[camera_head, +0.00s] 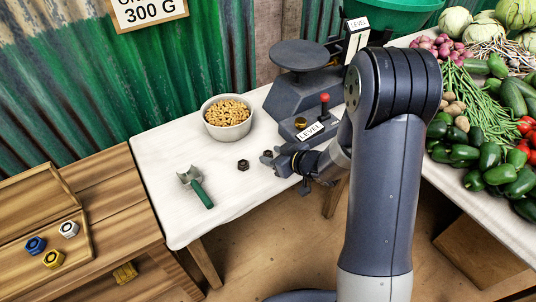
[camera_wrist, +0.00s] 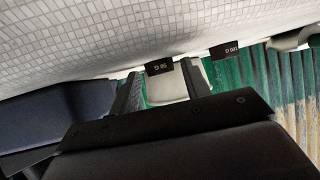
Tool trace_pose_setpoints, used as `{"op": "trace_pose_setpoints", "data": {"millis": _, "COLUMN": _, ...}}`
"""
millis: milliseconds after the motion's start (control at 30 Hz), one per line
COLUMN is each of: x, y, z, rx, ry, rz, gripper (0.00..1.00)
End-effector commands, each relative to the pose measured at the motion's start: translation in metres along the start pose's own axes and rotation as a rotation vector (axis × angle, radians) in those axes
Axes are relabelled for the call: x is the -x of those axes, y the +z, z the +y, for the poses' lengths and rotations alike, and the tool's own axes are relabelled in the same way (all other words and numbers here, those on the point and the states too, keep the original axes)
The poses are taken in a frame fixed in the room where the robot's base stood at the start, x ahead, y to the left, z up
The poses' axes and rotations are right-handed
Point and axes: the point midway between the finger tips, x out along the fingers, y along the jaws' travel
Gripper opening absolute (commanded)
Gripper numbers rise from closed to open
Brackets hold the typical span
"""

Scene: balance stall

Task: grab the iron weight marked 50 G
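The iron weight marked 50 G (camera_wrist: 160,67) is a small dark block on the white tabletop. In the wrist view it shows between the two fingertips of my gripper (camera_wrist: 162,82), with gaps visible on both sides. A second dark weight marked 100 G (camera_wrist: 225,51) stands to its right, outside the fingers. In the head view my gripper (camera_head: 273,160) is low over the table, pointing left, with a dark weight (camera_head: 266,154) at its tips. Another dark weight (camera_head: 243,165) sits just left of it. The marks cannot be read in the head view.
A bowl of nuts or snacks (camera_head: 228,127), a green-handled scoop (camera_head: 203,195) and a scale (camera_head: 290,100) with a red knob (camera_head: 324,97) stand on the white table (camera_head: 165,150). Vegetables fill the right table. Blue, white and yellow nuts lie on a wooden tray (camera_head: 85,230) at left.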

Motion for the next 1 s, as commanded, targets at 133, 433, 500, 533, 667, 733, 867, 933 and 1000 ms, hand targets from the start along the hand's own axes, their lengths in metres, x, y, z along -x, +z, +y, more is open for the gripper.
{"op": "trace_pose_setpoints", "data": {"millis": 133, "x": 0.000, "y": 0.000, "z": 0.000, "rx": 0.000, "ry": 0.000, "rz": 0.000, "gripper": 0.32}}
{"op": "trace_pose_setpoints", "data": {"millis": 433, "x": 0.000, "y": 0.000, "z": 0.000, "rx": 0.000, "ry": 0.000, "rz": 0.000, "gripper": 0.08}}
{"op": "trace_pose_setpoints", "data": {"millis": 500, "x": 0.000, "y": 0.000, "z": 0.000, "rx": 0.000, "ry": 0.000, "rz": 0.000, "gripper": 0.04}}
{"op": "trace_pose_setpoints", "data": {"millis": 533, "x": 0.000, "y": 0.000, "z": 0.000, "rx": 0.000, "ry": 0.000, "rz": 0.000, "gripper": 0.04}}
{"op": "trace_pose_setpoints", "data": {"millis": 667, "x": 0.000, "y": 0.000, "z": 0.000, "rx": 0.000, "ry": 0.000, "rz": 0.000, "gripper": 0.04}}
{"op": "trace_pose_setpoints", "data": {"millis": 733, "x": 0.002, "y": -0.003, "z": 0.000, "rx": 0.001, "ry": 0.000, "rz": 0.001, "gripper": 0.04}}
{"op": "trace_pose_setpoints", "data": {"millis": 867, "x": 0.010, "y": -0.018, "z": 0.000, "rx": 0.003, "ry": 0.000, "rz": 0.002, "gripper": 0.04}}
{"op": "trace_pose_setpoints", "data": {"millis": 933, "x": 0.017, "y": -0.031, "z": 0.000, "rx": 0.004, "ry": 0.001, "rz": 0.002, "gripper": 0.04}}
{"op": "trace_pose_setpoints", "data": {"millis": 1000, "x": 0.024, "y": -0.045, "z": 0.000, "rx": 0.004, "ry": 0.001, "rz": 0.004, "gripper": 0.04}}
